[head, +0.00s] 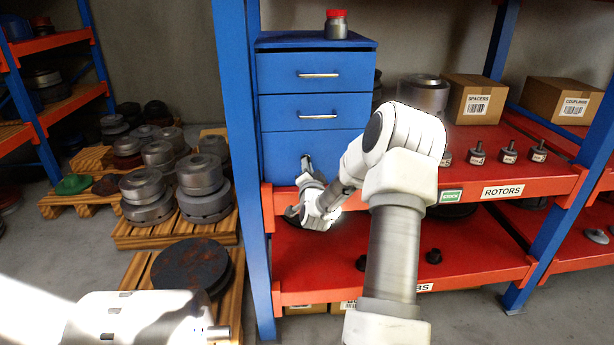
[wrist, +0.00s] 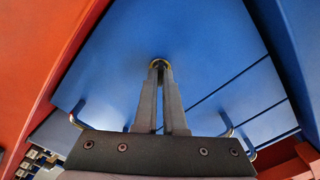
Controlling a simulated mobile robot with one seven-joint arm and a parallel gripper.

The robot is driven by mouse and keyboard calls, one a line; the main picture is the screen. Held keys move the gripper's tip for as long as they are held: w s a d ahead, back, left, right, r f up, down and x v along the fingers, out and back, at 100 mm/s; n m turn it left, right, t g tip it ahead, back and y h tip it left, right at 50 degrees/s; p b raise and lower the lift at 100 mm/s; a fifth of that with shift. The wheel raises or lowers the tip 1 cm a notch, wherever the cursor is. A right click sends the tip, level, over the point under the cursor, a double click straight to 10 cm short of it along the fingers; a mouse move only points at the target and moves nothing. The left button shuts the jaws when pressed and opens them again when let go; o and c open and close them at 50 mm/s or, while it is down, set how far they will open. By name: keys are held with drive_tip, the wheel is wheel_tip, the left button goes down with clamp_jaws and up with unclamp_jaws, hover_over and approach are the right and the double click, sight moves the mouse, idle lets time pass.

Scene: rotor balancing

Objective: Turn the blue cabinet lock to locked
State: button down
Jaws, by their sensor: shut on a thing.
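The blue cabinet (head: 316,98) stands on the red shelf, with two handled drawers above a larger plain front. My gripper (head: 306,160) reaches up to that lower front. In the wrist view my gripper's fingers (wrist: 160,70) are close together on the lock (wrist: 158,62). The fingers hide the rest, so I cannot tell which way the lock is turned. In the head view the lock is hidden or too small to make out.
A red-lidded jar (head: 337,24) stands on the cabinet. Small rotors (head: 508,152), a spacers box (head: 478,98) and a metal cylinder (head: 424,94) sit to the right on the shelf. A blue upright (head: 240,150) stands just left of the cabinet. Dark parts (head: 434,257) lie on the lower shelf.

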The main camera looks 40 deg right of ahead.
drive_tip(key=n+b, duration=0.9)
drive_tip(key=b, duration=0.1)
drive_tip(key=shift+n, duration=0.4)
drive_tip(key=shift+b, duration=0.35)
drive_tip(key=c, duration=1)
unclamp_jaws()
drive_tip(key=p+v, duration=0.1)
drive_tip(key=v, duration=1.6)
drive_tip(key=shift+s+p, duration=0.25)
drive_tip(key=shift+p, duration=0.1)
